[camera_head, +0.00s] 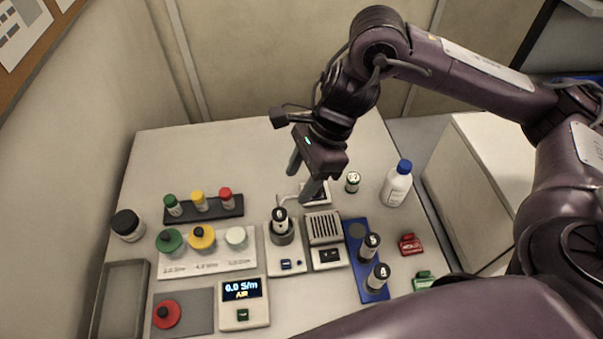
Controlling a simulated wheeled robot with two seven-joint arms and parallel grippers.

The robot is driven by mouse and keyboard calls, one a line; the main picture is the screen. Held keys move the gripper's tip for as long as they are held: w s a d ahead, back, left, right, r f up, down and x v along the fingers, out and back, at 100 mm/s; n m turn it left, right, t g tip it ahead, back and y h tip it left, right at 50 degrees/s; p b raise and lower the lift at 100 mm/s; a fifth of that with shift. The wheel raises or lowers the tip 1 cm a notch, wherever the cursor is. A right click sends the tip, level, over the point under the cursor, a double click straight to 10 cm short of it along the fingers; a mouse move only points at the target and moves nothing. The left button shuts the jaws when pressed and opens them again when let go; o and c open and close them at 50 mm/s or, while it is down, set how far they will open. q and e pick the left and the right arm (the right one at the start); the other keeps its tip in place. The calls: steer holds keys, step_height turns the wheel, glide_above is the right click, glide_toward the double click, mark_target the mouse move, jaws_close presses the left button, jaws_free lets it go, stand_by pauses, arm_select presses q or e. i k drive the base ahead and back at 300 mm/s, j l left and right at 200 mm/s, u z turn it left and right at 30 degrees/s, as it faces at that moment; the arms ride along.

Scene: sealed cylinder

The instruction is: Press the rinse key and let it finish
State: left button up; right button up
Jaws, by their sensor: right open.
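My right gripper (298,186) is open and empty, its fingers pointing down above the back of the small devices. The key labels are too small to read, so I cannot tell which is the rinse key. My left gripper is out of view.
A blue rack (357,267) holds cylinders at right, near a white bottle with blue cap (397,184). Red (410,244) and green (423,280) items lie by the right edge. Colored-capped vials stand in a dark rack (238,209). The table's back left is clear.

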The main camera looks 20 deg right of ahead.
mark_target(285, 264)
steer(key=k, duration=2)
